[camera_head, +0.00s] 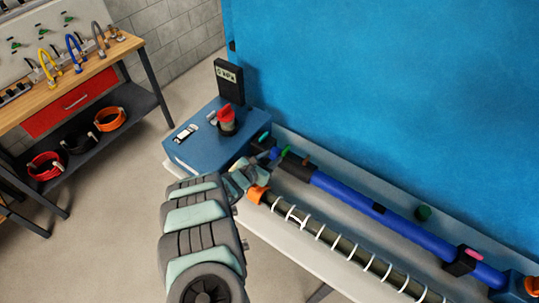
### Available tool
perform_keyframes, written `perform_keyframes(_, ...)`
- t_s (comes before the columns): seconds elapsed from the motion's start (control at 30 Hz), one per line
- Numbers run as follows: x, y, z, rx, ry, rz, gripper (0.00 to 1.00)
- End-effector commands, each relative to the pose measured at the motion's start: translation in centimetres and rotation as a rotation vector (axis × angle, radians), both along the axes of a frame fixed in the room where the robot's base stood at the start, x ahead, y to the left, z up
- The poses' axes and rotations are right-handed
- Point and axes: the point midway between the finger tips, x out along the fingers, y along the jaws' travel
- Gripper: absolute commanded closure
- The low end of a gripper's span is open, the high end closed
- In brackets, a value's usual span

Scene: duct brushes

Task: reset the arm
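My arm rises from the bottom centre of the head view, grey with pale green bands. It ends in my gripper (252,182), small and partly turned away, at the left end of the bench. The fingers are too small and overlapped to show whether they are open or shut. An orange end piece (258,195) of a dark rod wound with white rings (335,240) is right beside the gripper. I cannot tell whether they touch.
A blue tube (365,200) lies behind the ringed rod, before a large blue panel (390,90). A blue box (205,140) with a red knob (226,113) and a dark display (229,80) stands behind the gripper. A wooden workbench (85,75) is at left; floor between is clear.

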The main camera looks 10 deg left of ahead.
Motion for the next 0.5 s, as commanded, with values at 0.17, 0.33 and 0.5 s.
perform_keyframes(0.17,-0.73,0.37,0.45,0.001,0.002,0.002,0.65)
perform_keyframes(0.33,-0.82,0.41,0.33,0.001,0.001,0.001,0.65)
perform_keyframes(0.5,-0.8,0.39,0.31,0.001,0.001,0.001,0.65)
